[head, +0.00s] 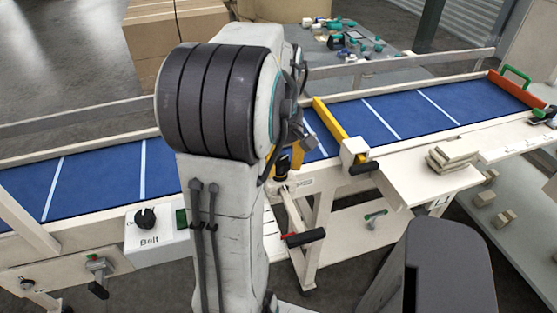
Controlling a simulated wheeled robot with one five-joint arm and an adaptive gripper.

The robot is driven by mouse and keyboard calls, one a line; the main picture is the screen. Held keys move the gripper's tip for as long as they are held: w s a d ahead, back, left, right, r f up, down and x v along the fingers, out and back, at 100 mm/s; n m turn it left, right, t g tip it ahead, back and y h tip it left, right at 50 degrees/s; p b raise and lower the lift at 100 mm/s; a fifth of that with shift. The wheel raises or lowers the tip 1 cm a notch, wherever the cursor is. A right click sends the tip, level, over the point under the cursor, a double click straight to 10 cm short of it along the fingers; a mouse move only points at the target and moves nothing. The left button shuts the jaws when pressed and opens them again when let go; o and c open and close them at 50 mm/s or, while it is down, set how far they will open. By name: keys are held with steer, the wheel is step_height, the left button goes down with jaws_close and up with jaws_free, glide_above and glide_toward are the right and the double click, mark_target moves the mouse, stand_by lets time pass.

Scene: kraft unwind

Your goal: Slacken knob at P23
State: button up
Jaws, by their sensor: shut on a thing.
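My gripper (298,138) shows only in part behind my arm's large grey-black joint, over the near side of the conveyor. It is shut, and its fingertips are largely hidden. A black knob (282,166) with yellow beside it sits just below, by the near rail and my arm. It appears to be what my gripper holds, but the contact is hidden. A small white label (303,184) lies to the right of this knob; its text is too small to read.
A blue conveyor belt (375,115) crosses the view, with a yellow bar (331,117) across it. A box marked Belt (160,238) carries another black knob (145,218). A black-handled lever (305,238) sticks out below the frame. Beige blocks (450,158) lie at right.

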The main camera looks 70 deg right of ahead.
steer(key=shift+s+a+f+n, duration=0.15)
steer(key=shift+a+f+n, duration=0.1)
steer(key=shift+n, duration=0.65)
steer(key=o, duration=0.8)
steer(key=shift+s, duration=0.15)
steer(key=shift+o, duration=0.8)
steer(key=shift+s+r, duration=0.1)
steer(key=shift+s, duration=0.05)
steer(key=shift+o, duration=1.2)
steer(key=shift+r, duration=0.1)
steer(key=shift+d, duration=0.1)
steer(key=shift+r, duration=0.1)
